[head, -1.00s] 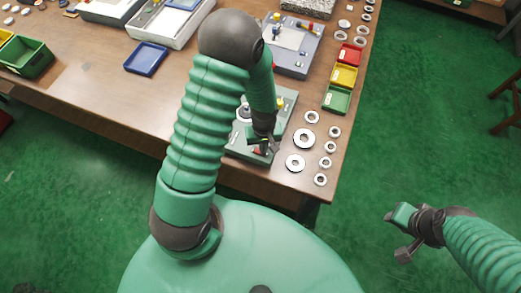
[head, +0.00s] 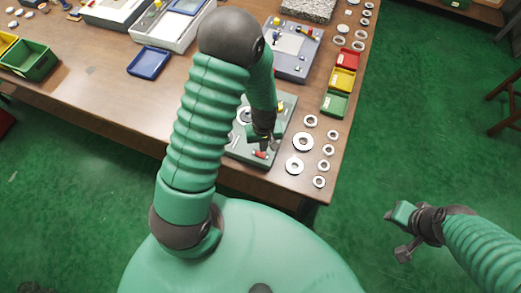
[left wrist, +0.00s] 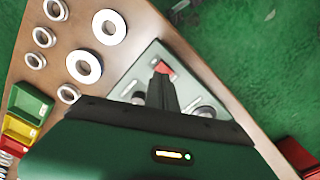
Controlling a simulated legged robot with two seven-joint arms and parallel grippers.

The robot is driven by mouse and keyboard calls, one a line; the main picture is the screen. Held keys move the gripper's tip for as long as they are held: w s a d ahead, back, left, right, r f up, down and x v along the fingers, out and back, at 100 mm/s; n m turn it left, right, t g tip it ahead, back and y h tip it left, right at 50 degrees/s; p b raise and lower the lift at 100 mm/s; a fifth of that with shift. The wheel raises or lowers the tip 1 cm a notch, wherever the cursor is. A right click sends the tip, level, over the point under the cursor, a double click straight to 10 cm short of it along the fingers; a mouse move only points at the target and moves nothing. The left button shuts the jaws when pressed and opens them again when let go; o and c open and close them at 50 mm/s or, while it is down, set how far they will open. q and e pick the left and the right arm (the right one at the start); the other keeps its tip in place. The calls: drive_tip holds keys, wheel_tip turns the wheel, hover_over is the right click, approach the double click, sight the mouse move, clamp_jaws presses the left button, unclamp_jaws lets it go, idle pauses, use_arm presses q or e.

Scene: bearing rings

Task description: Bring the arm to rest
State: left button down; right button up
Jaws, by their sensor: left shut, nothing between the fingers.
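My left gripper (head: 264,142) is shut and empty, pointing down over the near part of a grey-green fixture plate (head: 287,104). A small red piece (head: 261,154) on the plate lies just below the fingertips in the head view. In the left wrist view the shut dark fingers (left wrist: 160,88) stand in front of the plate (left wrist: 138,72), with the red piece (left wrist: 164,68) by their tips. I cannot tell how high the fingers are above it. My right gripper (head: 402,234) hangs over the green floor, off the table; its jaw state is unclear.
Several metal rings (head: 302,142) lie on the table right of the plate. Red (head: 348,59), yellow (head: 343,79) and green bins (head: 335,103) line the right edge. A grey board (head: 290,60) lies behind. A blue tray (head: 149,61) lies left, with bare wood (head: 110,100) near it.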

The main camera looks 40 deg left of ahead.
use_arm(q)
wheel_tip(320, 180, up, 2)
drive_tip(key=shift+r+p, duration=0.15)
drive_tip(key=shift+p, duration=0.5)
drive_tip(key=s+d+r+m+t+b, duration=0.2)
drive_tip(key=s+d+r+m+b, duration=0.2)
drive_tip(key=r+m+b, duration=0.3)
wheel_tip(320, 180, up, 2)
drive_tip(key=shift+d+r+m+t, duration=0.15)
drive_tip(key=shift+m+t, duration=0.15)
drive_tip(key=shift+m, duration=0.6)
drive_tip(key=shift+s, duration=0.2)
drive_tip(key=shift+w+d, duration=0.1)
drive_tip(key=shift+d, duration=0.05)
